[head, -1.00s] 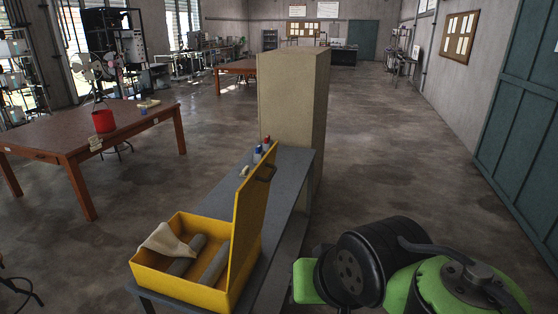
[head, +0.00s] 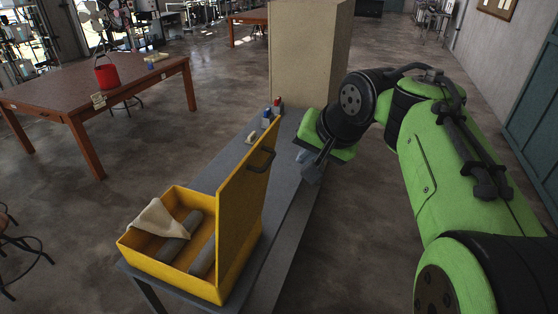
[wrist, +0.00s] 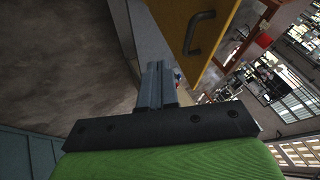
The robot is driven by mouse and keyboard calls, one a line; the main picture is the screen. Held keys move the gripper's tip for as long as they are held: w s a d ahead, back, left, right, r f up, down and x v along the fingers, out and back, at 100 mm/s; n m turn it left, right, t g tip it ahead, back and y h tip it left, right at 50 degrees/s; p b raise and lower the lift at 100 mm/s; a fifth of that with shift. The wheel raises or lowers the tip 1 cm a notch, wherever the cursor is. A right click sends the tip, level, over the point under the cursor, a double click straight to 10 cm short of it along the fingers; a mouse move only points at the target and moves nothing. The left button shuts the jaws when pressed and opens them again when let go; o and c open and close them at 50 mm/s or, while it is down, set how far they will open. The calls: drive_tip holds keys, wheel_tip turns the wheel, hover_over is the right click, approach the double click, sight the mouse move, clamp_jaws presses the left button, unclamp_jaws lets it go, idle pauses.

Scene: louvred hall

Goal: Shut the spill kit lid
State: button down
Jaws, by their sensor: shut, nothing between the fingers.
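The yellow spill kit (head: 170,262) stands open on a grey bench. Its lid (head: 243,205) is upright on the box's right side, with a dark handle (head: 262,159) near its far top edge. The box holds grey rolls (head: 203,257) and a pale cloth (head: 158,221) draped over its far left part. My gripper (head: 309,175) is shut and empty, to the right of the lid and apart from it.
The grey bench (head: 218,168) carries small bottles (head: 267,117) and a pale item behind the kit. A tall beige cabinet (head: 308,55) stands beyond the bench. A brown table (head: 60,92) with a red bucket (head: 107,75) is at left. Floor right of the bench is open.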

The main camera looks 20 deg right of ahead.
drive_tip(key=w+a+f, duration=0.3)
drive_tip(key=w+f, duration=0.2)
drive_tip(key=w, duration=0.1)
drive_tip(key=shift+w+a, duration=0.25)
drive_tip(key=shift+a, duration=0.05)
drive_tip(key=shift+s, duration=0.1)
